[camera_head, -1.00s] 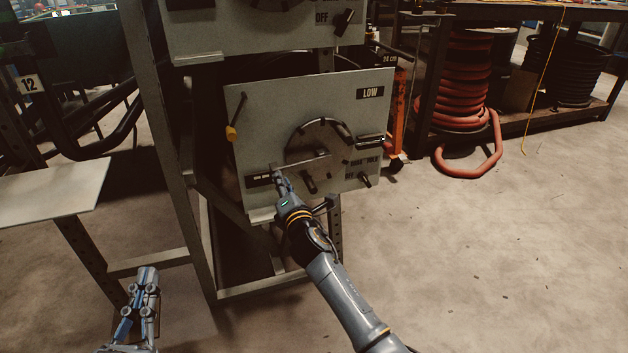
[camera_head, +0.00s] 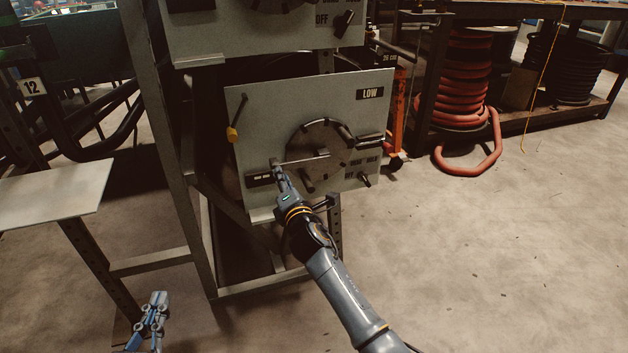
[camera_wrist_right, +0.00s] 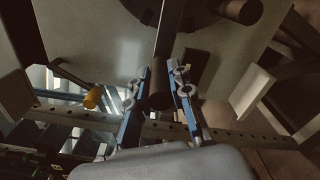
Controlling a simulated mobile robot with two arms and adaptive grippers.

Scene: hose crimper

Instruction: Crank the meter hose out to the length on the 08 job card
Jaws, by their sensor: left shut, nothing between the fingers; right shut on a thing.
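The grey panel marked LOW (camera_head: 300,100) carries a round plate (camera_head: 308,137) with a crank arm (camera_head: 305,158) across it, its outer end at lower left. My right gripper (camera_head: 276,170) is at that end. In the right wrist view its blue fingers are shut on the dark crank handle (camera_wrist_right: 161,88), below the crank arm (camera_wrist_right: 168,35). A small dark window (camera_head: 260,180) sits beside the gripper, partly covered and unreadable. My left gripper (camera_head: 156,302) is shut and empty, low at left, away from the panel. I see no 08 card or clearly identifiable meter hose.
A yellow-tipped lever (camera_head: 233,133) hangs on the panel's left, and small knobs (camera_head: 365,180) sit at its lower right. A similar panel (camera_head: 260,30) is above. A pale shelf (camera_head: 55,192) stands at left, near a 12 plate (camera_head: 31,86). Red hose (camera_head: 466,90) coils at right. Open floor lies front right.

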